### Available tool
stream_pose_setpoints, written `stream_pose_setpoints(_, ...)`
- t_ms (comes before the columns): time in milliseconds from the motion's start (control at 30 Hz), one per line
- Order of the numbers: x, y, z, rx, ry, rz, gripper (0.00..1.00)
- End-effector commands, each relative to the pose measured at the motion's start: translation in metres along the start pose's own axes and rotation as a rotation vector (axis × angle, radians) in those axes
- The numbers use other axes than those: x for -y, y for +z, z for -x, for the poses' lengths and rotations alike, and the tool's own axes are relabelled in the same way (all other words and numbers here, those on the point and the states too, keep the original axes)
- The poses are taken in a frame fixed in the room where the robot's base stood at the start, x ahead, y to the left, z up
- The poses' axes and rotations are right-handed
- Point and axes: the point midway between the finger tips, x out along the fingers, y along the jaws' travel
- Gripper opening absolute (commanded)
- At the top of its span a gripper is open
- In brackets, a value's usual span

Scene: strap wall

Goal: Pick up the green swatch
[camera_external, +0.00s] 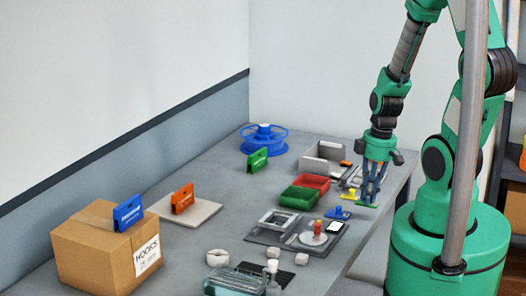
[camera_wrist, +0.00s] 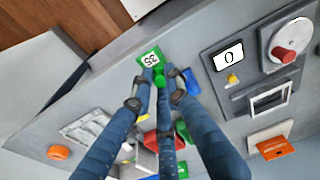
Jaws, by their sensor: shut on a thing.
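The green swatch (camera_wrist: 149,56) is a small flat green piece with a white label with dark characters. In the wrist view it sits at the fingertips of my gripper (camera_wrist: 161,78), close to the table's edge. In the external view the swatch (camera_external: 368,205) is a thin green strip under my gripper (camera_external: 371,199), which points straight down near the right edge of the table. My gripper is shut on the swatch. The fingers cover part of it, and I cannot tell whether it touches the table.
Green (camera_external: 299,198) and red (camera_external: 312,182) bins stand further left. A cardboard box (camera_external: 105,250) stands far left.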

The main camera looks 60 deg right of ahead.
Motion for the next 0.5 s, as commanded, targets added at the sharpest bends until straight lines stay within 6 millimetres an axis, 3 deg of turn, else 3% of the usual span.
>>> stream_pose_setpoints(200, 0.022, 0.026, 0.007, -0.001, 0.002, -0.003, 0.00)
stream_pose_setpoints(500, 0.038, 0.046, 0.012, -0.001, 0.001, -0.002, 0.00)
